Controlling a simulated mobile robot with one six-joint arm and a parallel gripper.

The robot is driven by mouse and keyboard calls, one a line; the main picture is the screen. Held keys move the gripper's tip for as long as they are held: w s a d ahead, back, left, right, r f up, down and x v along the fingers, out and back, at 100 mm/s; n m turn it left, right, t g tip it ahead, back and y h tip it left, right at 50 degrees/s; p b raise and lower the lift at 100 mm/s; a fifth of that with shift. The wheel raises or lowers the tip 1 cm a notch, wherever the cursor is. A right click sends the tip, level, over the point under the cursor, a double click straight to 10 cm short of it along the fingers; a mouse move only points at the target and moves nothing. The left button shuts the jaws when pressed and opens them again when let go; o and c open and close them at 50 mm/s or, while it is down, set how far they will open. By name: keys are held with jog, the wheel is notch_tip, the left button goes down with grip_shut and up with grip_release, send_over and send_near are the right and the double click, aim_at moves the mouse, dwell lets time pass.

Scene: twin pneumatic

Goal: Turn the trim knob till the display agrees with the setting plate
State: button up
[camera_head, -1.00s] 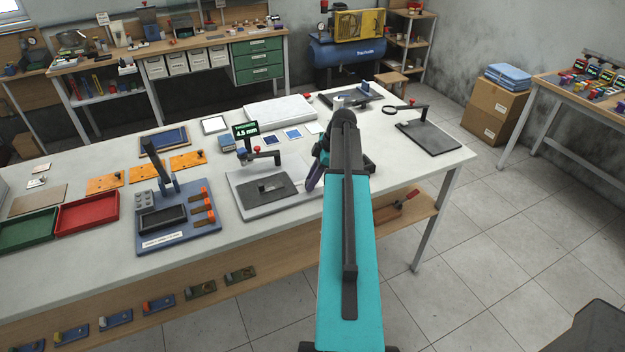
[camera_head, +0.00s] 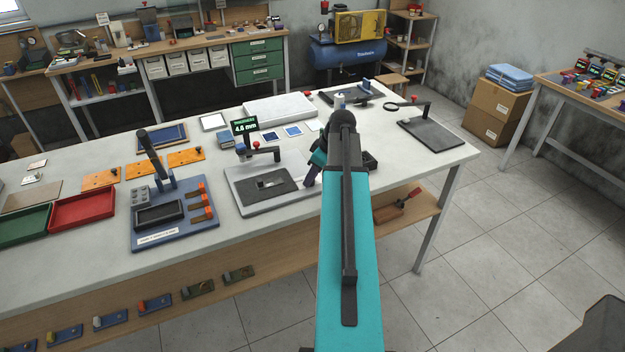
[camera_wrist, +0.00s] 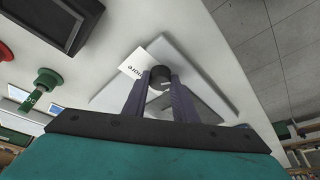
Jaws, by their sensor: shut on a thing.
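The display (camera_head: 245,127) stands on a post at the back of the thickness gauge and reads 4.6 mm in green. The trim knob (camera_wrist: 161,72) is a dark round knob in the wrist view. My gripper (camera_wrist: 160,82) is shut on it, with one purple finger on each side. In the head view my gripper (camera_head: 312,176) is at the right edge of the gauge's grey base (camera_head: 240,201), and the knob is hidden there. A white card (camera_wrist: 134,62) with "more" upside down lies beside the knob. I cannot make out a readable setting plate.
A red knob (camera_head: 276,150) tops the gauge's arm, left of my gripper. A blue fixture (camera_head: 185,232) stands further left.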

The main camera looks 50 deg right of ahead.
jog(key=m, duration=0.2)
jog(key=m+h+b, duration=0.1)
jog(key=m, duration=0.1)
jog(key=m+h, duration=0.1)
jog(key=m, duration=0.1)
jog(key=shift+a+b, duration=0.25)
jog(key=shift+b, duration=0.1)
jog(key=m+h, duration=0.1)
jog(key=m, duration=0.2)
jog(key=m+g+h, duration=0.1)
jog(key=m, duration=0.2)
jog(key=shift+w+a+h+b, duration=0.1)
jog(key=shift+h+b, duration=0.2)
jog(key=m+g, duration=0.1)
jog(key=m, duration=0.2)
jog(key=m+g+h+b, duration=0.1)
jog(key=m, duration=0.2)
jog(key=shift+w, duration=0.2)
jog(key=m+g+b, duration=0.1)
jog(key=m+g, duration=0.1)
jog(key=m, duration=0.2)
jog(key=shift+w+m, duration=0.15)
jog(key=shift+m, duration=0.15)
jog(key=shift+m+g, duration=0.3)
jog(key=shift+m, duration=0.5)
jog(key=o, duration=1)
jog(key=shift+o, duration=0.2)
jog(key=shift+a, duration=0.1)
